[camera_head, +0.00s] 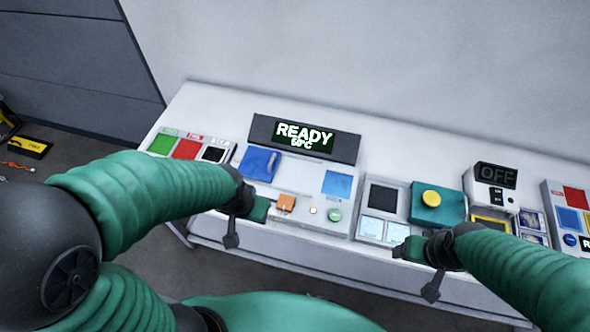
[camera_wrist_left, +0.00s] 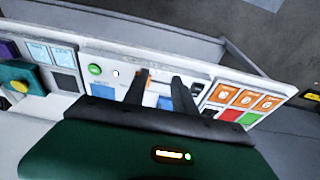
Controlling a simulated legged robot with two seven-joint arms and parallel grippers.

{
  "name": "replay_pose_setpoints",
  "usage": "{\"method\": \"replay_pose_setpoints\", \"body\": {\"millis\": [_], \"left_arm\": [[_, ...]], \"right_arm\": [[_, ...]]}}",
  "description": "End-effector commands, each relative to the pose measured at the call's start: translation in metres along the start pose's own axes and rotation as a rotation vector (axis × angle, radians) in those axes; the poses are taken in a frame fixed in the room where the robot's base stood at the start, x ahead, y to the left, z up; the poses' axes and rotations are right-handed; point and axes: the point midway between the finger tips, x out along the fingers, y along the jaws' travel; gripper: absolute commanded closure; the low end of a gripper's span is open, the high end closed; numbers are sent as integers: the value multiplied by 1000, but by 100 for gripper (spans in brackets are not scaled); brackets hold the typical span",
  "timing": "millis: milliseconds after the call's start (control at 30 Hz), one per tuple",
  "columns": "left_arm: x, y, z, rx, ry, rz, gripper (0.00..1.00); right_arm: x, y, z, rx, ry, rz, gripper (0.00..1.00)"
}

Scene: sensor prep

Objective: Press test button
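A round green button (camera_head: 334,214) sits on the front of the white panel under the READY display (camera_head: 303,138); it also shows in the left wrist view (camera_wrist_left: 95,69). A large yellow button (camera_head: 431,198) stands on a teal box to the right. No label reading "test" is legible. My left gripper (camera_head: 271,208) is left of the green button, close to an orange block (camera_head: 286,202). In the left wrist view its two dark fingers (camera_wrist_left: 160,85) are apart, with the orange partly behind one. My right gripper (camera_head: 400,250) is in front of the teal box; its fingers are unclear.
A blue pad (camera_head: 259,163) and a lighter blue square (camera_head: 338,185) lie on the panel. Green, red and black squares are at the left. An OFF display unit (camera_head: 495,178) stands at the right. A small light (camera_head: 313,210) is beside the green button.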

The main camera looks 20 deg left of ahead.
Motion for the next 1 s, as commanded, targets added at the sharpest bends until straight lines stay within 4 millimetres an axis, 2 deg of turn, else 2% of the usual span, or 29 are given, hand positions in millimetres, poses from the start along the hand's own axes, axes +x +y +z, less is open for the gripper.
{"method": "replay_pose_setpoints", "body": {"millis": [267,500,1000], "left_arm": [[0,0,0,0,0,0,69],[0,0,0,0,0,0,100],[0,0,0,0,0,0,100]], "right_arm": [[0,0,0,0,0,0,28],[0,0,0,0,0,0,28],[0,0,0,0,0,0,28]]}}
